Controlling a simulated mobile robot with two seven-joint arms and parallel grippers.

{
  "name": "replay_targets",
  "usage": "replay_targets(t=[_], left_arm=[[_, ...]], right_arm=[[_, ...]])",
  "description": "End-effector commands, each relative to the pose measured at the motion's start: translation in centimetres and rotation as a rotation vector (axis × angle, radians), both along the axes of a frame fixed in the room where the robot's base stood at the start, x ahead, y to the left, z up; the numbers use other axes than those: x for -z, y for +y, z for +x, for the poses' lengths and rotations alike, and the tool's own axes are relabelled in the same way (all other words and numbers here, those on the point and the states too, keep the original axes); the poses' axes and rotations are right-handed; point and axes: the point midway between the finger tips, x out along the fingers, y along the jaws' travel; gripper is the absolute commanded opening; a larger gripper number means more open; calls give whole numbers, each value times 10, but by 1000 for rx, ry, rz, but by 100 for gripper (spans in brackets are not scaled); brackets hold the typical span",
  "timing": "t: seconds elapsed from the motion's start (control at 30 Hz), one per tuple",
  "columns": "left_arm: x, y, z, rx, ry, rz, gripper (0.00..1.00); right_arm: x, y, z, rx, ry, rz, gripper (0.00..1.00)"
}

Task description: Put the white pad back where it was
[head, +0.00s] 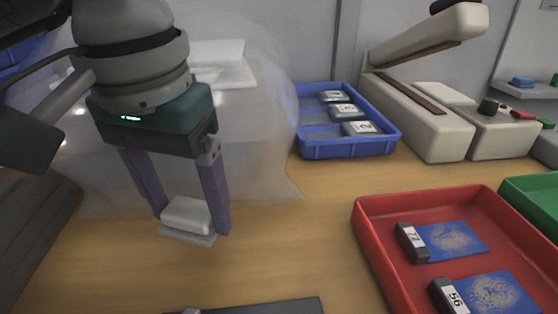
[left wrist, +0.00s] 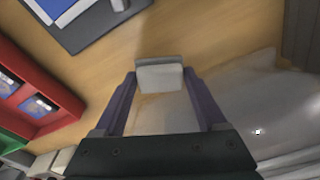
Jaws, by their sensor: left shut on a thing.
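The white pad (head: 187,214) is a small pale block with a thin, wider lower layer. It sits between the two purple fingers of my left gripper (head: 191,222), which points down and is shut on it. The pad also shows between the fingertips in the left wrist view (left wrist: 160,77). It is close over the wooden table; I cannot tell whether it touches the wood. Behind it is a translucent plastic bag (head: 262,150) with white flat pieces (head: 222,62) at its top. My right gripper is not in view.
A blue tray (head: 348,150) with several numbered grey blocks stands behind. A red tray (head: 372,245) with numbered blocks and blue sheets is at right, beside a green tray (head: 535,190). A beige machine (head: 425,120) stands at the back. A dark board (head: 265,307) lies in front. Mid-table is clear.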

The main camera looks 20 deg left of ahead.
Motion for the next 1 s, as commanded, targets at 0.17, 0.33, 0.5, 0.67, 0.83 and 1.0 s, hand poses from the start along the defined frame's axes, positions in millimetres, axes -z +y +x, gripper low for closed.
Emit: replay_targets(t=[0.17,0.33,0.5,0.67,0.83,1.0], left_arm=[[30,0,-1,-1,5,1,13],[43,0,-1,1,2,1,13],[42,0,0,1,1,1,13],[46,0,0,1,0,1,13],[45,0,0,0,1,1,87],[45,0,0,0,1,1,100]], right_arm=[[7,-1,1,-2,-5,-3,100],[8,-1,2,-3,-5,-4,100],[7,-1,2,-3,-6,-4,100],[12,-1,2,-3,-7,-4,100],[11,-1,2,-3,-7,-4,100],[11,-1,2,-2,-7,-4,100]])
